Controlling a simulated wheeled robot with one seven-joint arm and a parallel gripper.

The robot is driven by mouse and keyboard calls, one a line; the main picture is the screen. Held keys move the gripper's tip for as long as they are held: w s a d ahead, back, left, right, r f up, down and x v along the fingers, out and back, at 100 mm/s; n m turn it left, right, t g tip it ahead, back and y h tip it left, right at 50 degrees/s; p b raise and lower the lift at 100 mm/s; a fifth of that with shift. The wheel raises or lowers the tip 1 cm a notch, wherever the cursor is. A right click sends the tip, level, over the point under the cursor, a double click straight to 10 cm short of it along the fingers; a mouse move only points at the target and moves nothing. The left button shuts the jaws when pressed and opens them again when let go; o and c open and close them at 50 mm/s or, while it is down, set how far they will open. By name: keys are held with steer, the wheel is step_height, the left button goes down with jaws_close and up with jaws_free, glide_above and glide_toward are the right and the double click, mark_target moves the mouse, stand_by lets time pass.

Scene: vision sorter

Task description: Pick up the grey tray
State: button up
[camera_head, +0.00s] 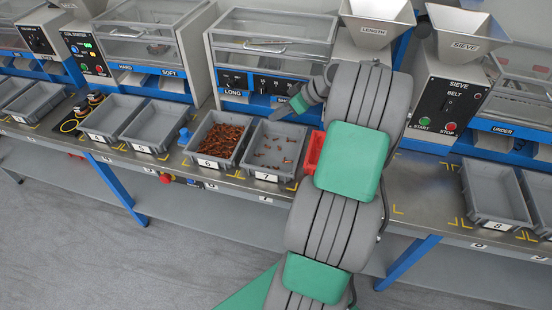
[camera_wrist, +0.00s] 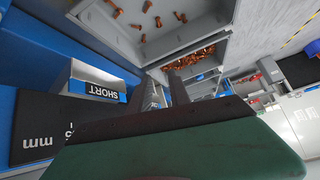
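Several grey trays stand along the bench. Tray 7 (camera_head: 263,174), with a few scattered copper-coloured screws, is nearest my gripper; tray 6 (camera_head: 217,164), full of such screws, is left of it. The frames do not tell which tray the task means. My gripper (camera_head: 284,108) is behind tray 7's back edge, pointing left, by the sorter's SHORT outlet. In the wrist view, its two dark fingers (camera_wrist: 162,92) are apart with a gap between them. Tray 7 (camera_wrist: 185,38) is above the fingertips and tray 6 (camera_wrist: 207,72) lies beyond. I cannot tell whether a finger touches a rim.
A red bin (camera_head: 313,152) stands right of tray 7, partly behind my arm. The LENGTH sorter (camera_head: 270,60) rises behind the trays. Empty trays (camera_head: 110,115) stand at left, and tray 8 (camera_head: 495,195) at right. Bare bench (camera_head: 425,195) lies right of my arm.

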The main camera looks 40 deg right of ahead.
mark_target(295, 126)
steer(key=s+d+f+t, duration=0.2)
steer(key=s+d+f, duration=0.35)
steer(key=d, duration=0.35)
steer(key=shift+n+y, duration=0.3)
steer(key=shift+n, duration=0.2)
steer(key=x, duration=0.4)
steer(key=w+r+x, duration=0.1)
steer(key=x, duration=0.1)
steer(key=shift+w+f, duration=0.1)
steer(key=shift+w, duration=0.1)
steer(key=shift+c, duration=0.3)
jaws_close()
steer(key=shift+d, duration=0.1)
